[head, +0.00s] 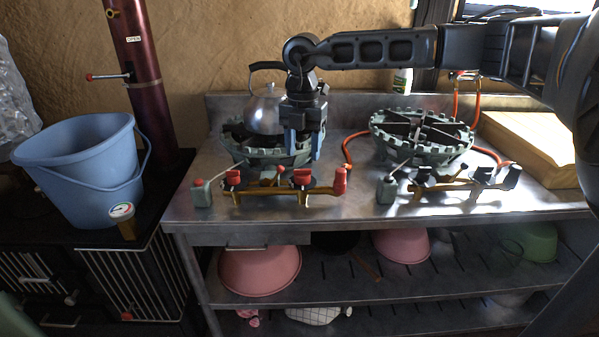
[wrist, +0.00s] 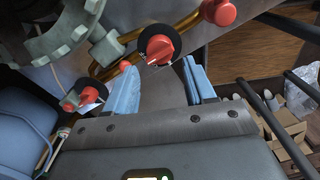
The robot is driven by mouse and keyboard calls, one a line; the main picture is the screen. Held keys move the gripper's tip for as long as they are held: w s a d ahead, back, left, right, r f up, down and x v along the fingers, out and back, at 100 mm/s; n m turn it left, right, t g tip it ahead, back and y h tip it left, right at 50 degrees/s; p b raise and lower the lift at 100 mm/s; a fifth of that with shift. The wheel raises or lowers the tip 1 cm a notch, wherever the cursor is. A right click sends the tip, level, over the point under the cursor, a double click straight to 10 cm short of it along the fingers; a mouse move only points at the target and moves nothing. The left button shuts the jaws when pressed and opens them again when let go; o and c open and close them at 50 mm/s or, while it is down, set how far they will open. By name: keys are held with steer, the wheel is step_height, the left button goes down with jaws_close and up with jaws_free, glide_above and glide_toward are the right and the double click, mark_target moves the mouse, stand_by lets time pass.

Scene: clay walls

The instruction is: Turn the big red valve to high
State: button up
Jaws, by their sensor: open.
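A brass gas pipe at the front of the left burner carries a red valve knob on a black disc (head: 302,178), near the pipe's right end. In the wrist view this red knob (wrist: 160,48) sits ahead of the gap between my blue fingers, apart from them. A second red knob (head: 232,178) is at the pipe's left end; it also shows in the wrist view (wrist: 88,96). I cannot tell for sure which is the big valve. My gripper (head: 304,150) is open and empty, pointing down above and behind the pipe.
A kettle (head: 264,110) stands on the left burner (head: 235,148), close to my gripper. A red pipe end (head: 341,180) is right of the knob. The right burner (head: 420,137), a wooden board (head: 530,145) and a blue bucket (head: 80,170) flank the area.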

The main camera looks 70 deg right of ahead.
mark_target(303, 170)
steer(key=shift+f, duration=3.1)
steer(key=c, duration=0.7)
